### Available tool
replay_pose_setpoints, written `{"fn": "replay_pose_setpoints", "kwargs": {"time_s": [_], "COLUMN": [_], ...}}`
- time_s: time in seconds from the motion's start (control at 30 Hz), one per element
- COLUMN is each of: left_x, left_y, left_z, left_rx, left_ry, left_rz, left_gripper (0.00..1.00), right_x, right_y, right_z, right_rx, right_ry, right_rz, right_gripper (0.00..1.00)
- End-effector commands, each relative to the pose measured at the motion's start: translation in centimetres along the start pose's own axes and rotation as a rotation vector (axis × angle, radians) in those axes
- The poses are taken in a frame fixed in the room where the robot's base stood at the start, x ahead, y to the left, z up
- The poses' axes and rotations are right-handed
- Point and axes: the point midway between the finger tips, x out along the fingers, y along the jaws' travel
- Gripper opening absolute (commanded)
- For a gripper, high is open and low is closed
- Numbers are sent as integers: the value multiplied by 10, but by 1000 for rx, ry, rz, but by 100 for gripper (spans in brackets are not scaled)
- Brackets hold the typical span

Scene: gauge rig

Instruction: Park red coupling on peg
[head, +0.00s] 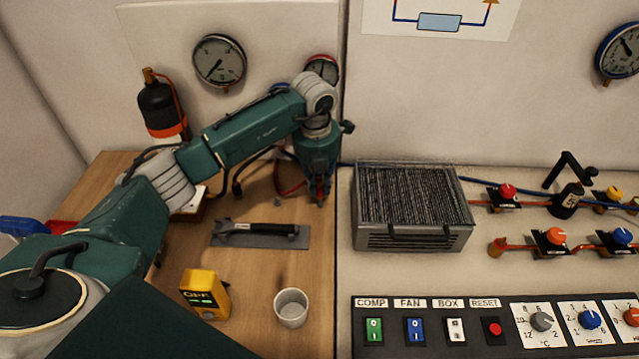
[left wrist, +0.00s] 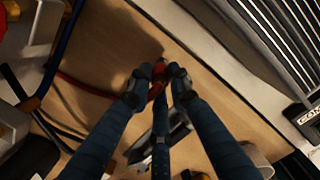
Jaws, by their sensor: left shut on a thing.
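My left gripper (head: 319,197) points down above the wooden bench, left of the metal finned unit. A red hose (left wrist: 85,88) runs left from near the coupling; in the head view a red hose (head: 287,190) loops beside the gripper. I cannot make out the peg for certain in either view; the arm covers part of the back panel. My right gripper is in neither view.
A trowel-like tool (head: 260,232), a yellow meter (head: 206,294) and a grey cup (head: 291,308) stand or lie on the bench. The finned unit (head: 412,207) is close right. A black bottle (head: 160,105) and gauges (head: 219,61) are behind. Bare bench lies around the cup.

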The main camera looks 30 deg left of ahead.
Motion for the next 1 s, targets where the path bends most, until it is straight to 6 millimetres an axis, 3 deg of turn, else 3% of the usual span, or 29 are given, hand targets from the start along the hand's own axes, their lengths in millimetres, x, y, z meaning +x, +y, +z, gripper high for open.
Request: {"fn": "replay_pose_setpoints", "kwargs": {"time_s": [0.43, 1.0], "left_x": [1, 18], "left_y": [-1, -1], "left_z": [0, -2], "left_rx": [-1, -2], "left_ry": [4, 5], "left_rz": [0, 0], "left_gripper": [0, 0], "right_x": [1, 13], "right_y": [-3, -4], "right_z": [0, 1], "right_rx": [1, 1], "right_ry": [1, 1], "right_rz": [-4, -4], "right_gripper": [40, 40]}}
